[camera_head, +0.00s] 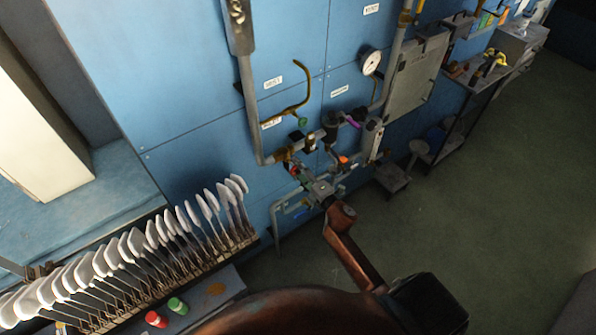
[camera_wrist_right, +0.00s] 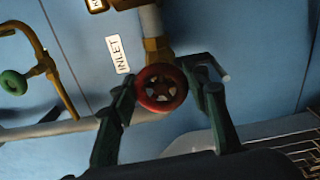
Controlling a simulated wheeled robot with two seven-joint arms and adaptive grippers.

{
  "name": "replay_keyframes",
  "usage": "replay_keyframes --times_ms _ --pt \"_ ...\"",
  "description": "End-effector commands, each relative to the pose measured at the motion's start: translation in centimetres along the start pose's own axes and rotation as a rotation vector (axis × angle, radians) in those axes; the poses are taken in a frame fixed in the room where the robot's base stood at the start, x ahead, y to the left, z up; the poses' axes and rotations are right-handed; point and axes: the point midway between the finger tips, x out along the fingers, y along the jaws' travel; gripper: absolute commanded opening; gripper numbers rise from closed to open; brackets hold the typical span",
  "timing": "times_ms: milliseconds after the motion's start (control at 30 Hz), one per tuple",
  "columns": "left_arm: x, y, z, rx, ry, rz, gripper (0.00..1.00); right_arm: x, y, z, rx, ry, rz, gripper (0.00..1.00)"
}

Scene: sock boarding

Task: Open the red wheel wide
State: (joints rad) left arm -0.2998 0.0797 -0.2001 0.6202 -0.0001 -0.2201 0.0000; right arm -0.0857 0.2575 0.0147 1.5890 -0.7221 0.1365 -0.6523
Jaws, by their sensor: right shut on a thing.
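The red wheel (camera_wrist_right: 162,87) is a small round handwheel with a spoked middle, on a brass valve beneath the INLET label (camera_wrist_right: 118,55). In the right wrist view it faces the camera between the two dark green fingers of my right gripper (camera_wrist_right: 163,92). The fingers are shut on its rim, one at each side. In the head view my right gripper (camera_head: 301,176) reaches the pipework low on the blue wall and covers most of the wheel. My left gripper is not in view.
A green handwheel (camera_wrist_right: 14,82) sits left of the red wheel on a bent brass pipe. A pressure gauge (camera_head: 371,61) and a grey box (camera_head: 417,75) are on the wall to the right. A rack of white boards (camera_head: 140,245) stands at lower left. Green floor (camera_head: 480,200) lies open at right.

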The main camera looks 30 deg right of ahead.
Motion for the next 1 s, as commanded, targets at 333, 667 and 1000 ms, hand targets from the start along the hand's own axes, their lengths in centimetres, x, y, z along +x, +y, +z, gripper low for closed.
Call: replay_keyframes --times_ms 333,667,1000 --pt "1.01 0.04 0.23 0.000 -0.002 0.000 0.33 -0.03 -0.11 0.02 -0.151 -0.001 -0.003 0.19" --pt "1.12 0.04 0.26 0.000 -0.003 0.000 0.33 -0.03 0.01 0.04 -0.184 -0.001 -0.002 0.19" --pt "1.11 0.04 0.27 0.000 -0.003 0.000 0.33 -0.03 0.03 0.04 -0.183 -0.001 -0.002 0.49"
